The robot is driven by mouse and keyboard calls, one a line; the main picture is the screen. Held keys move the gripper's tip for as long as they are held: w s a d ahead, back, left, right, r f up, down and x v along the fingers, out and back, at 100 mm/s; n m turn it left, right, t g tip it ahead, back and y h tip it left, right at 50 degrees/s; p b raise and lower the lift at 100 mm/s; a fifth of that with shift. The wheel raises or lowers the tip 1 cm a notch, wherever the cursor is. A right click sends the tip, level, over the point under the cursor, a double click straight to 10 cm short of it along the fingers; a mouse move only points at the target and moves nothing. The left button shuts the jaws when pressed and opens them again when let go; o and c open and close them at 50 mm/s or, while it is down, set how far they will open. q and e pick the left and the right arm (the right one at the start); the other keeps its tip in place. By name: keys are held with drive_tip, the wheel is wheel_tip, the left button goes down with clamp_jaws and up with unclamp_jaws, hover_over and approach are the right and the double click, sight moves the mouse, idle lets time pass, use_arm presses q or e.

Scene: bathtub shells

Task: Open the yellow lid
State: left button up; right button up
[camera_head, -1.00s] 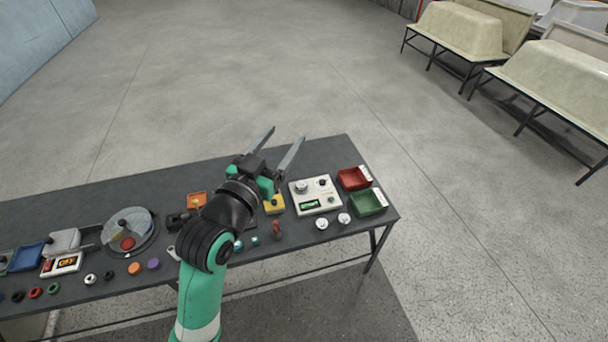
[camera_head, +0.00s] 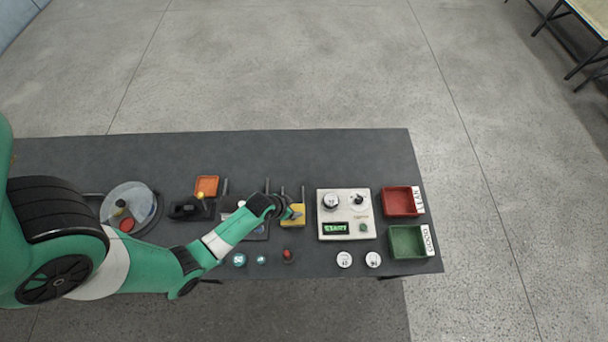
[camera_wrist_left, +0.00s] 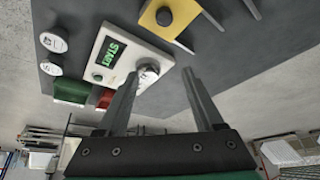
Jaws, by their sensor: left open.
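The yellow lid (camera_head: 293,221) is a flat yellow piece near the middle of the table, left of the white control panel. It also shows at the top of the left wrist view (camera_wrist_left: 160,30), with a round black knob on it. My left gripper (camera_head: 288,209) is over the table at the yellow piece and partly covers it in the head view. In the left wrist view its two fingers (camera_wrist_left: 160,85) are apart with nothing between them, and the yellow piece lies beyond them. I cannot tell the height between them. My right gripper is not in view.
The white panel (camera_head: 345,203) has knobs and a green START display. Red (camera_head: 398,202) and green (camera_head: 407,241) trays stand at its right. Thin upright posts rise behind the yellow piece. Small round pieces lie along the front edge. The table's back strip is clear.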

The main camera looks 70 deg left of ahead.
use_arm(q)
drive_tip(key=shift+n+g, duration=0.3)
drive_tip(key=shift+g, duration=0.1)
drive_tip(key=f+b, duration=0.2)
drive_tip(key=f, duration=0.1)
drive_tip(key=s+f+b, duration=0.1)
drive_tip(key=f+b, duration=0.1)
drive_tip(key=f, duration=0.1)
drive_tip(key=s+f+b, duration=0.1)
drive_tip(key=f+b, duration=0.2)
drive_tip(key=shift+s+a+f, duration=0.1)
drive_tip(key=shift+a, duration=0.2)
drive_tip(key=x, duration=0.2)
drive_tip(key=b+x, duration=0.1)
drive_tip(key=x, duration=0.1)
drive_tip(key=shift+w+a+f, duration=0.1)
drive_tip(key=shift+w, duration=0.2)
clamp_jaws()
